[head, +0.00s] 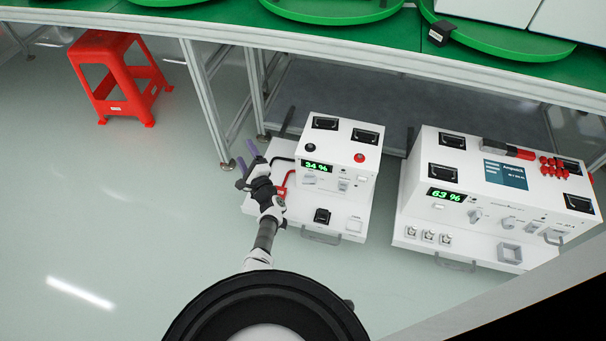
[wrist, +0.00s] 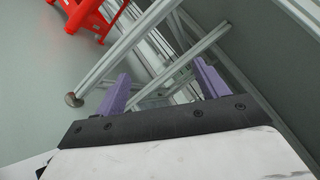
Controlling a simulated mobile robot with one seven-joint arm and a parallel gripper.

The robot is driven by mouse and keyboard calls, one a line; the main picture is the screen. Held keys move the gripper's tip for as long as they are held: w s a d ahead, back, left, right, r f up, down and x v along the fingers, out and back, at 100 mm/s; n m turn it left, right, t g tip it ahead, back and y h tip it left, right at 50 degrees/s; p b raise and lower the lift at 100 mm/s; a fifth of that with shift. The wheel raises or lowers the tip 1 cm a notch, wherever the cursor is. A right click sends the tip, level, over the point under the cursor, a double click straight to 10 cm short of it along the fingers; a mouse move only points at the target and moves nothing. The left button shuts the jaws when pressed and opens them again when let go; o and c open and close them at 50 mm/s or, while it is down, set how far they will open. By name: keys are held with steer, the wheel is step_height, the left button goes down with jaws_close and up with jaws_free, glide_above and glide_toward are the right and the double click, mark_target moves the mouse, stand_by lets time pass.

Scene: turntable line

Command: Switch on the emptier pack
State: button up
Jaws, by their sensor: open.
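Two white battery packs stand on the floor at the line's edge. The left pack (head: 334,157) is smaller and its green display (head: 317,167) reads 34 %. The right pack (head: 484,185) is larger and its display (head: 442,195) reads 63 %. The left pack's front has small white switches or sockets (head: 342,185), too small to tell apart. My gripper (head: 248,161) is at the left side of the left pack, apart from its front panel. In the wrist view my gripper (wrist: 163,90) has its two purple fingers spread with nothing between them.
A red stool (head: 117,75) stands on the floor at the upper left. The green-topped table (head: 330,38) with metal legs (head: 207,105) runs behind the packs.

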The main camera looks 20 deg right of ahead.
steer(key=s+d+f+m+g+h+p, duration=0.1)
steer(key=s+d+f+m+g+h, duration=0.1)
steer(key=s+d+f+m+h, duration=0.6)
steer(key=s+d+f+m+g+h+p, duration=0.1)
steer(key=s+d+f+m+g+h, duration=0.1)
steer(key=s+d+f+m+h, duration=0.45)
steer(key=w+d+m+y+b, duration=0.1)
steer(key=w+d+m+b, duration=0.1)
steer(key=w+d+b, duration=0.2)
steer(key=shift+w+d+f+b, duration=0.25)
steer(key=shift+w+b, duration=1)
steer(key=shift+b, duration=0.9)
steer(key=shift+m, duration=0.25)
steer(key=shift+c, duration=0.3)
